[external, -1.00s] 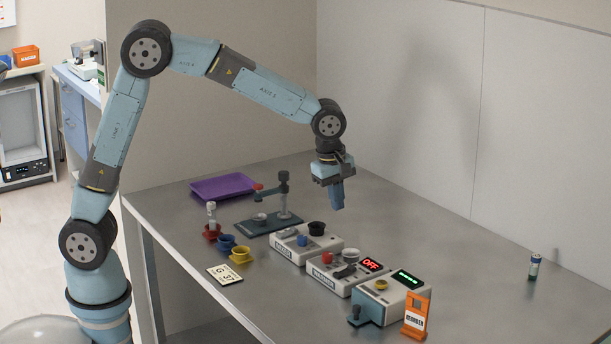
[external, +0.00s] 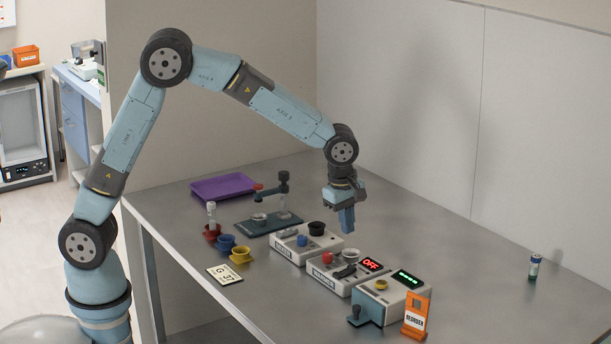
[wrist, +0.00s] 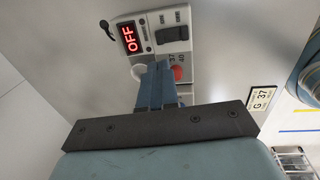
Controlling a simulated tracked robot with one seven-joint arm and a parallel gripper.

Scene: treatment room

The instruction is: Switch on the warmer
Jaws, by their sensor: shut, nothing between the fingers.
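The device with a red OFF display, which I take as the warmer (external: 328,281), is a white box in the middle of the row on the table. Its display (external: 371,264) also shows in the wrist view (wrist: 130,39). It has a dark switch (wrist: 172,34) with 37 and 40 printed beside it, a red round part (external: 327,258) and a pale round part (external: 350,255). My gripper (external: 347,227) is shut and empty, pointing down above the warmer and apart from it. In the wrist view its fingers (wrist: 157,75) hide part of the warmer's near edge.
A white box (external: 290,251) with blue and black parts stands left of the warmer. A device with a green display (external: 408,279) and an orange REORDER sign (external: 416,316) stand right. A G 37 card (external: 225,274) lies in front. The right table area is mostly clear.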

